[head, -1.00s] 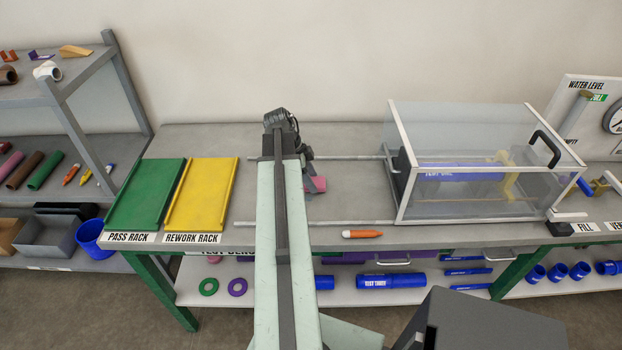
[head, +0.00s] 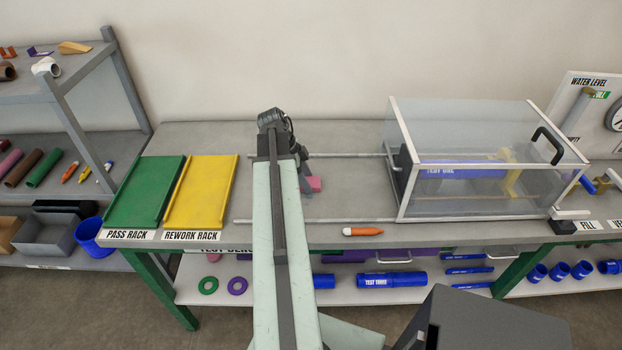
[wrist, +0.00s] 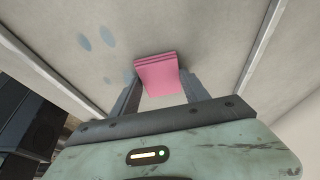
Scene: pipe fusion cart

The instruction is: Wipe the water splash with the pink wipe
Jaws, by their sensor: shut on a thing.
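The pink wipe (wrist: 157,75) is a folded pink block between the two fingers of my gripper (wrist: 160,84), which is shut on it. In the head view the pink wipe (head: 314,184) shows just right of my arm, low over the bench top between the two rails. The water splash (wrist: 97,40) is a few bluish spots on the grey bench top in the wrist view, up and left of the wipe, with a small spot close to the left finger. I cannot tell whether the wipe touches the bench. The splash is not distinguishable in the head view.
Two metal rails (head: 345,221) run along the bench on either side of the wipe. A clear tank (head: 490,190) stands to the right. An orange marker (head: 363,231) lies at the front edge. Green (head: 146,192) and yellow (head: 202,192) racks are to the left.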

